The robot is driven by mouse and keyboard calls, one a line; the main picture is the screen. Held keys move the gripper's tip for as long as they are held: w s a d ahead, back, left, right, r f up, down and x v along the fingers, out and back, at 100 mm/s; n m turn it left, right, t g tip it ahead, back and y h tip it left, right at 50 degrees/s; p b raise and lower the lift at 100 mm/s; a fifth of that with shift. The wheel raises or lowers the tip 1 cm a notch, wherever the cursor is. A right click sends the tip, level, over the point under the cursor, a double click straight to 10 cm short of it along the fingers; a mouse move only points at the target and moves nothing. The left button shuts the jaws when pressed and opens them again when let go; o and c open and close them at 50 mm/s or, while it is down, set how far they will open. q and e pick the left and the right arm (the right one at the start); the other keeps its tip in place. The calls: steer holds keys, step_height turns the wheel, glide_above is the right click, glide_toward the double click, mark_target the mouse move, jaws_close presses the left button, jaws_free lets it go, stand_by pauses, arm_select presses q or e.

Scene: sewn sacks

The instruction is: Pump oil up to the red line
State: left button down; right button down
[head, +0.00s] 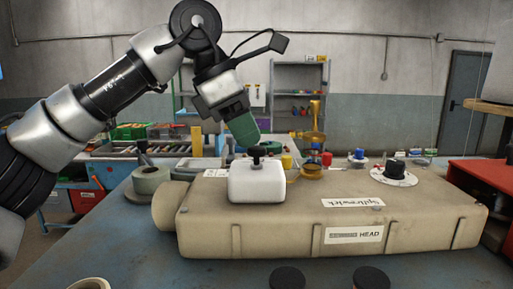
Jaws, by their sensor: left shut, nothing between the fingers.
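A beige sewing machine head (285,238) lies on the blue-grey table. A white block with a black push knob (257,153) on top, which looks like the oil pump (256,184), sits at its left part. My left gripper (246,137) has green fingers, is shut and empty, and points down at the knob. Its tips are just above or touching the knob; I cannot tell which. I cannot make out a red line or an oil level. My right gripper is not in view.
A black dial (396,168) on a white disc is at the right of the machine. Two black round caps (287,278) lie in front, and a tape roll (91,284) is front left. A green-grey spool (150,179) stands left.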

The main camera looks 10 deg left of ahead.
arm_select(q)
step_height(320, 180, down, 2)
steer(key=shift+f+b, duration=0.1)
steer(key=shift+b, duration=0.75)
steer(key=shift+r, duration=0.2)
steer(key=shift+s+a+r+p, duration=0.15)
steer(key=shift+a+r+p, duration=0.05)
steer(key=shift+a+p, duration=0.2)
steer(key=shift+s+a+r, duration=0.1)
steer(key=shift+a+r, duration=0.05)
steer(key=shift+a, duration=0.35)
steer(key=shift+s+a+r, duration=0.1)
steer(key=shift+a+r, duration=0.05)
steer(key=shift+a, duration=0.6)
steer(key=shift+r, duration=0.1)
steer(key=v, duration=1)
steer(key=shift+a+r, duration=0.2)
steer(key=shift+r, duration=0.1)
